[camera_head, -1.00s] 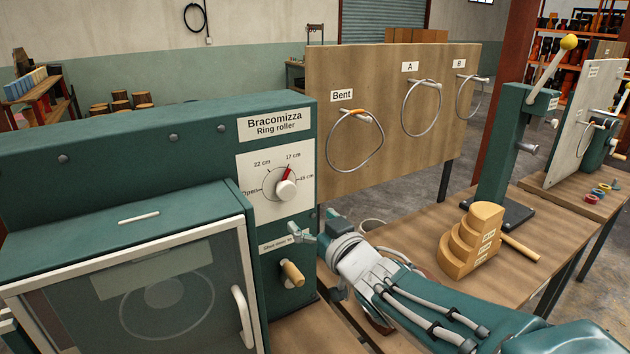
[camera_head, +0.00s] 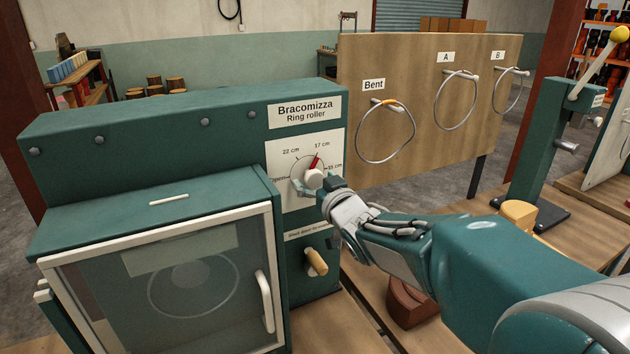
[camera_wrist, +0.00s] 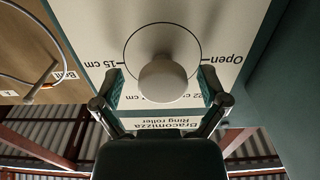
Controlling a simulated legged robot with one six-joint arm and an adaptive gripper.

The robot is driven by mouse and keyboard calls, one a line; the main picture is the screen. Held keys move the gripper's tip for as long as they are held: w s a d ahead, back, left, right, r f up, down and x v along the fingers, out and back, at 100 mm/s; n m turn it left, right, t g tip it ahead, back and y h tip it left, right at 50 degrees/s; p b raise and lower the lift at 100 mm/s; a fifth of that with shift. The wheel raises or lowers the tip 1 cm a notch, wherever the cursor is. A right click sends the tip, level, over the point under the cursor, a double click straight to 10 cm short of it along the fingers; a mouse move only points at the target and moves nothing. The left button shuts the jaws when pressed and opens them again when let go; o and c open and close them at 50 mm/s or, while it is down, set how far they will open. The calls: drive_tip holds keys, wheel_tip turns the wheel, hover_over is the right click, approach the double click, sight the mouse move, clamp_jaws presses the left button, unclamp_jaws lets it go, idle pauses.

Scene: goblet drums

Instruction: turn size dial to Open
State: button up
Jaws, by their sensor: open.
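The size dial (camera_head: 314,179) is a round pale knob with a red pointer on a white scale plate of the green ring roller. The pointer stands near the 17 cm mark; the word Open is at the plate's left edge. In the wrist view, which is upside down, the dial knob (camera_wrist: 163,78) lies between my two fingertips, with Open on the right. My gripper (camera_wrist: 162,90) is open, a finger on each side of the knob with gaps showing. In the head view my gripper (camera_head: 322,186) is at the dial and covers part of the plate's lower right.
Below the dial is a wooden-handled crank (camera_head: 316,262). A glazed door with a white handle (camera_head: 265,301) is at lower left. A board with hanging rings (camera_head: 430,110) stands behind on the right.

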drive_tip(key=shift+a, duration=0.15)
drive_tip(key=c, duration=1.1)
drive_tip(key=shift+c, duration=0.2)
